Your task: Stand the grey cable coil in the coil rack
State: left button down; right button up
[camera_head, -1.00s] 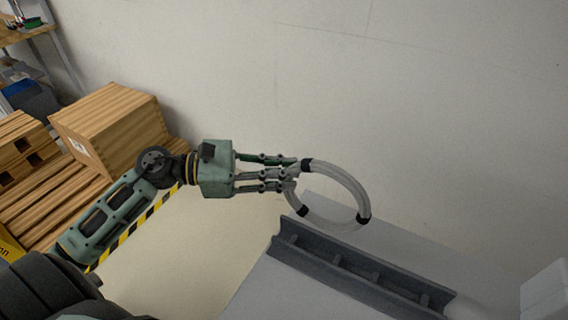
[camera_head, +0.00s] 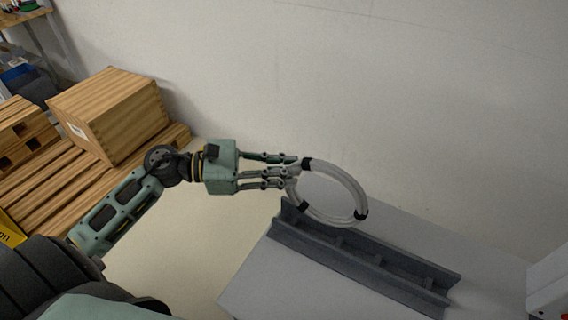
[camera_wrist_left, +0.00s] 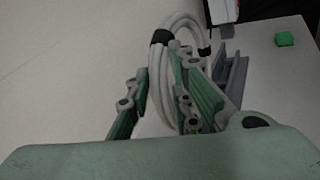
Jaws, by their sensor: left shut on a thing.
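The grey cable coil (camera_head: 340,181) is a pale ring with black bands. My left gripper (camera_head: 292,171) is shut on the coil's left side and holds it up, tilted, at the rack's left end in the head view. The dark grey coil rack (camera_head: 365,255) is a long trough with cross dividers on the cart top. The coil overlaps the rack's far edge in the picture; I cannot tell whether they touch. The left wrist view shows the coil (camera_wrist_left: 165,70) between the fingers, with the rack (camera_wrist_left: 232,80) just beyond. My right gripper is not in view.
The light grey cart top (camera_head: 262,285) is bare in front of the rack. A white object (camera_head: 548,285) stands at its right end. A green block (camera_wrist_left: 285,39) lies on the surface in the wrist view. A wooden crate (camera_head: 110,115) on pallets stands at left; a wall is behind.

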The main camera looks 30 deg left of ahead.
pick_arm(q)
notch_tip(320, 180, down, 6)
jog(key=b, duration=0.5)
jog(key=shift+f, duration=0.15)
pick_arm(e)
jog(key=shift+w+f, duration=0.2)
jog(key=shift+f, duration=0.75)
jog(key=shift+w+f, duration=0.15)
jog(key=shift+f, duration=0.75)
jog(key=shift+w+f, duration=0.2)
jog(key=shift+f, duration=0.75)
pick_arm(q)
jog(key=c, duration=1.6)
grip_release()
jog(key=shift+o, duration=0.6)
jog(key=shift+f, duration=0.15)
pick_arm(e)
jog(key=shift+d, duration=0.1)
pick_arm(q)
jog(key=v, duration=1.2)
